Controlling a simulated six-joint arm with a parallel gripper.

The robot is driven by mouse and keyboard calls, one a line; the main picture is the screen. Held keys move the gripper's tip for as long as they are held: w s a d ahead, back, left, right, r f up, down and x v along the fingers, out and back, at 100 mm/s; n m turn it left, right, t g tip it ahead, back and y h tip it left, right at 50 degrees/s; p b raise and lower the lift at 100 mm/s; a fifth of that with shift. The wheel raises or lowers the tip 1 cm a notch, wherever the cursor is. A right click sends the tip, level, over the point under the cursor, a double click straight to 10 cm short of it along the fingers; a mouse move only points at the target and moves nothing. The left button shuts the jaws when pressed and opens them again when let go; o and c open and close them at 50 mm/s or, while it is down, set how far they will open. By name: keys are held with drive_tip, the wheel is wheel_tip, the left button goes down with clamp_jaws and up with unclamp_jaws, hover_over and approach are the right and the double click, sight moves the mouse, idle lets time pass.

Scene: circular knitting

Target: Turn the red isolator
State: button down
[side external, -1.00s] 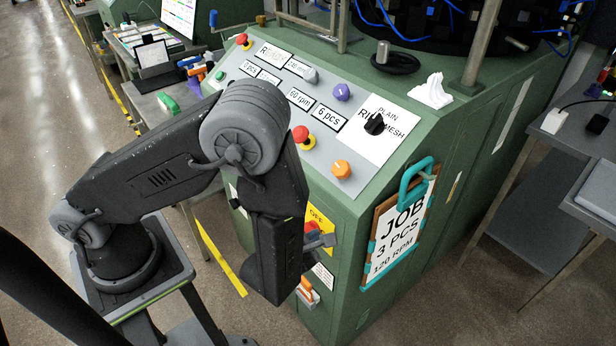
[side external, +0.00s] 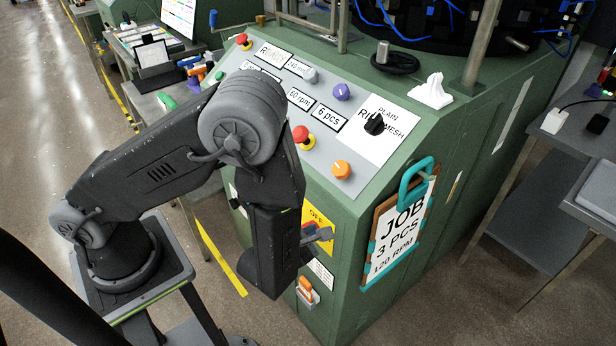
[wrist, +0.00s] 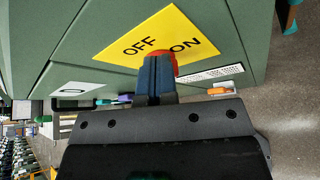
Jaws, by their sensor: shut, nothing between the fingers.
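The red isolator (wrist: 172,60) is a red knob on a yellow plate (wrist: 128,38) marked OFF and ON, on the green machine's panel. In the wrist view, my gripper (wrist: 157,62) is shut, its two fingers together in front of the knob and hiding most of it. The fingers look very close to the knob, but I cannot tell if they touch it. In the side view, the gripper (side external: 324,234) is over the plate (side external: 318,214), and only a sliver of red (side external: 307,226) shows beside it. The knob's exact angle is hidden.
An orange-handled item (side external: 305,284) sits in a holder below the plate. A JOB clipboard (side external: 390,245) hangs to the right. Above are a red stop button (side external: 301,135), an orange knob (side external: 342,169) and a black selector (side external: 374,124) on the sloped panel.

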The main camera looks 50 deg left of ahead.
drive_tip(key=shift+a+r, duration=0.2)
drive_tip(key=shift+a, duration=0.3)
drive_tip(key=shift+a+r, duration=0.2)
drive_tip(key=shift+a, duration=0.25)
drive_tip(key=shift+r, duration=0.15)
drive_tip(key=shift+r, duration=0.25)
drive_tip(key=s, duration=0.6)
idle(0.4)
drive_tip(key=w+d+f, duration=0.2)
drive_tip(key=w+d, duration=0.1)
drive_tip(key=w, duration=0.3)
idle(0.7)
drive_tip(key=shift+f, duration=0.1)
drive_tip(key=shift+a+f, duration=0.1)
drive_tip(key=shift+a, duration=0.1)
idle(0.6)
